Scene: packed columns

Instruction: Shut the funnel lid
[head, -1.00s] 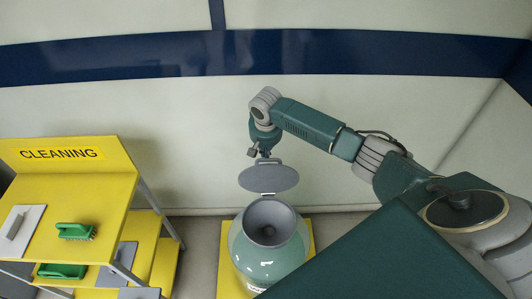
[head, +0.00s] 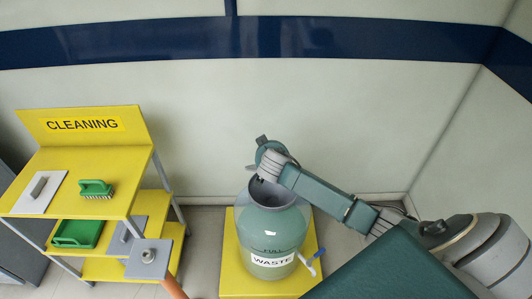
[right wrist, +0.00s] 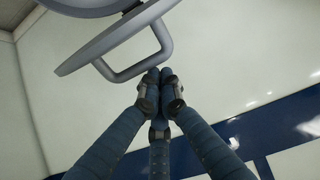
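A teal waste container (head: 268,235) stands on a yellow base. The grey funnel (head: 285,193) in its mouth shows only in part behind my right arm. A small grey edge, perhaps the lid, shows left of my wrist. In the right wrist view the grey lid (right wrist: 112,42), with its loop handle (right wrist: 150,62), is close in front of my right gripper (right wrist: 160,76). A second grey rim shows above the lid, tilted against it. The fingers are together with nothing visible between them, just below the handle; contact is unclear. My left gripper is out of view.
A white tap with a blue end (head: 310,266) sticks out at the container's lower right. A pale wall (head: 400,110) closes the back.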

